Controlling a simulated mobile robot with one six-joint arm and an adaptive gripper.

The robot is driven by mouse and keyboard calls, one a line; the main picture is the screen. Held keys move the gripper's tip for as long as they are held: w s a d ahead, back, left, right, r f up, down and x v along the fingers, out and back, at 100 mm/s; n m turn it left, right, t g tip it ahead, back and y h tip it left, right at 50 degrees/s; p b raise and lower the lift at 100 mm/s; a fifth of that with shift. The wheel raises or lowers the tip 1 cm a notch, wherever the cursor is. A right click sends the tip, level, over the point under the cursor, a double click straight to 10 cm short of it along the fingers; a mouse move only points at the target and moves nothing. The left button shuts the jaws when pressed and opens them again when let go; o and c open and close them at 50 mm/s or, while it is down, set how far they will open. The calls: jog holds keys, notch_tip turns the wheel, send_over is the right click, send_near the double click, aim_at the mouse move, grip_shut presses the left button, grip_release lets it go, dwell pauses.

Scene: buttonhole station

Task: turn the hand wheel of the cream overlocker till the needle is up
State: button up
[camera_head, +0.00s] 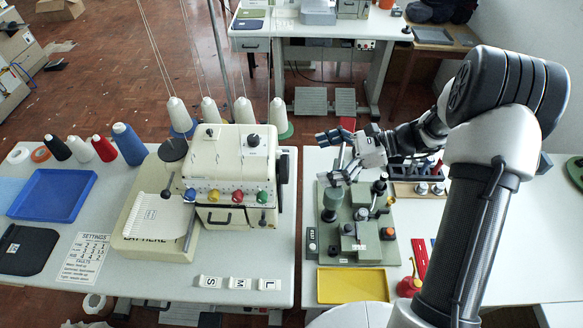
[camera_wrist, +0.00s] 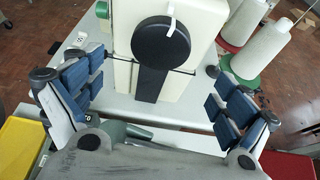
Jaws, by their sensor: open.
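The cream overlocker (camera_head: 234,152) stands on the left table, with a row of coloured knobs on its front. Its dark hand wheel (camera_head: 283,169) is on the right side. In the wrist view the black round hand wheel (camera_wrist: 161,44) faces me on the cream body, with a pale strip at its top edge and a dark upright part below. My gripper (camera_head: 338,157) is open and empty, to the right of the wheel and apart from it. In the wrist view its blue-padded fingers (camera_wrist: 156,66) are spread to either side of the wheel. I cannot make out the needle.
Thread cones (camera_head: 243,111) stand behind the overlocker. A green machine (camera_head: 352,225) with upright parts is below my gripper on the right table. A yellow tray (camera_head: 353,285), blue tray (camera_head: 52,196) and S, M, L blocks (camera_head: 239,283) lie around. A gap separates the tables.

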aim_at(283, 167)
jog(key=b+x, duration=0.1)
jog(key=x, duration=0.7)
jog(key=shift+a+b, duration=0.35)
jog(key=shift+b, duration=0.05)
jog(key=shift+f, duration=0.1)
jog(key=shift+c, duration=0.5)
